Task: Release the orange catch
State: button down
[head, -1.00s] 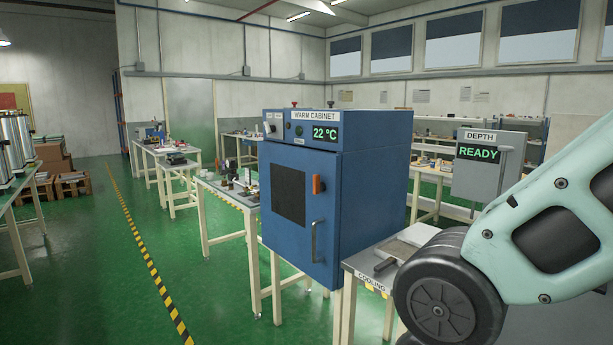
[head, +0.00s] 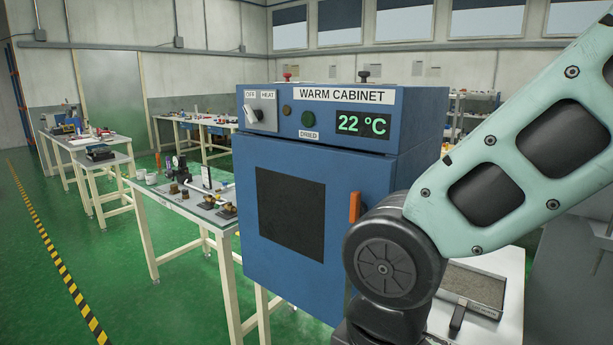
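The orange catch (head: 354,207) is a small upright bar on the right side of the blue warm cabinet's door (head: 262,250). The cabinet (head: 420,112) is closed, with a dark window (head: 290,215) in the door and a display reading 22 °C (head: 362,124). My gripper is not in view.
A white table (head: 505,310) with a framed grey tray (head: 474,287) stands right of the cabinet. A bench (head: 190,205) with small fittings stands to the left. Green floor (head: 120,285) is open at the front left, past a yellow-black line (head: 62,275).

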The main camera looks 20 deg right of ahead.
aim_at(358, 208)
jog(key=i+j, duration=0.3)
jog(key=i+j+z, duration=0.1)
jog(key=i+j, duration=0.2)
jog(key=i, duration=0.2)
